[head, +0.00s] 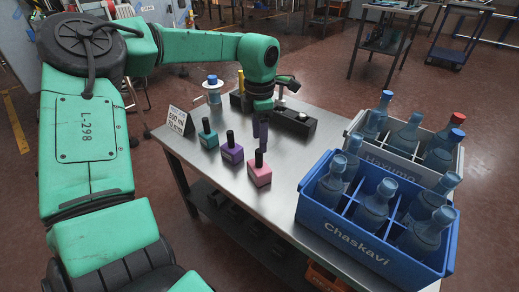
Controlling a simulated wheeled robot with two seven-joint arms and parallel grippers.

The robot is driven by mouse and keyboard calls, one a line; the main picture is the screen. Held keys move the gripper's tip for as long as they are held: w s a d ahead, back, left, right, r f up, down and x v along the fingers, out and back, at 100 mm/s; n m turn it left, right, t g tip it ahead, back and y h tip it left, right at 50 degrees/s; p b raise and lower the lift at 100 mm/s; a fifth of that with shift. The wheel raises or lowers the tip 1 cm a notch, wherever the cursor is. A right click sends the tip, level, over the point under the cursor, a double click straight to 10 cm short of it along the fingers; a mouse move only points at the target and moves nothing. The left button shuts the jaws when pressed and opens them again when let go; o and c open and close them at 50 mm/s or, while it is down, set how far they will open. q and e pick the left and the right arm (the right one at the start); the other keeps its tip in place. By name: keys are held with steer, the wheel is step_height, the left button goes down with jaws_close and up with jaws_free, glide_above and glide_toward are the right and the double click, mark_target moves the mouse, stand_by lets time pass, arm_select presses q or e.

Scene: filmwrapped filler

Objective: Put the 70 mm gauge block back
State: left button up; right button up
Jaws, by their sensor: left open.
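Three small blocks with black upright handles stand in a row on the steel table (205,170): a teal block (208,139), a purple block (232,153) and a pink block (260,174). I cannot read a size on any of them. A small sign (180,121) at the table's left edge carries text that looks like "500 ml" and "70 mm". A long black holder (300,125) lies behind the blocks, partly hidden by my arm. My left gripper (262,146) points down above the table, behind the pink block. It is open; I see nothing held. My right gripper is out of view.
A blue crate (345,240) marked "Chaskavi" with several bottles fills the table's right front. A grey crate (385,160) with bottles, one red-capped, stands behind it. The table's front left is clear.

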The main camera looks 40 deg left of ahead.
arm_select(q)
step_height(320, 180, up, 5)
steer(key=shift+r, duration=0.15)
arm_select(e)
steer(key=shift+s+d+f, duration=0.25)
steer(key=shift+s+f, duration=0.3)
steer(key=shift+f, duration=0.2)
